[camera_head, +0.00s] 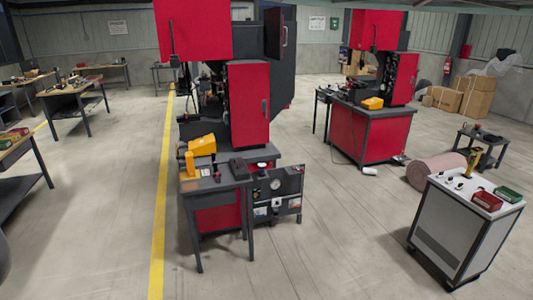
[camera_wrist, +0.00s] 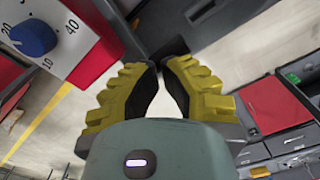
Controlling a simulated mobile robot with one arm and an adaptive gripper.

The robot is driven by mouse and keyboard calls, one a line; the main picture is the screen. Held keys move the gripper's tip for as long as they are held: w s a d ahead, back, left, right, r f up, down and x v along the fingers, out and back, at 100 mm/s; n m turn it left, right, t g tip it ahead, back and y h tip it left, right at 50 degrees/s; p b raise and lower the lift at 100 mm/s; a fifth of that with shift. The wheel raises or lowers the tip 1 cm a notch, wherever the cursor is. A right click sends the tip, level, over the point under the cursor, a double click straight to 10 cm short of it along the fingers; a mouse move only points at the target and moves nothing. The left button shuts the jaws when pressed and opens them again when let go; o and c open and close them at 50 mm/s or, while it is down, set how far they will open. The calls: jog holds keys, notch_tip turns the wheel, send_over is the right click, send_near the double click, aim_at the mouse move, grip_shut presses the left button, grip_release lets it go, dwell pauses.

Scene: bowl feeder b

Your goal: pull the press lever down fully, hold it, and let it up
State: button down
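The near press stands in the middle of the head view, with a red upper housing (camera_head: 193,28) and a red lower door (camera_head: 248,103). A thin black rod (camera_head: 173,48) hangs at the left of the upper housing; I cannot tell if it is the press lever. My gripper (camera_wrist: 161,66) shows in the wrist view with two yellow stepped fingers. Their tips come close together, with a narrow gap and nothing seen between them; the fingers spread apart towards the grey palm. My gripper is not in the head view. A blue knob (camera_wrist: 33,38) on a white numbered dial is left of the fingers.
A small table (camera_head: 216,185) with yellow items stands before the near press, beside a gauge panel (camera_head: 277,190). A second red press (camera_head: 370,135) stands behind right. A white cabinet (camera_head: 455,225) is front right. Workbenches (camera_head: 72,95) line the left. The floor at front left is clear.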

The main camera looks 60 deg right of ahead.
jog(key=shift+d+r+p, duration=0.2)
jog(key=shift+r+p, duration=0.7)
jog(key=shift+r, duration=1.4)
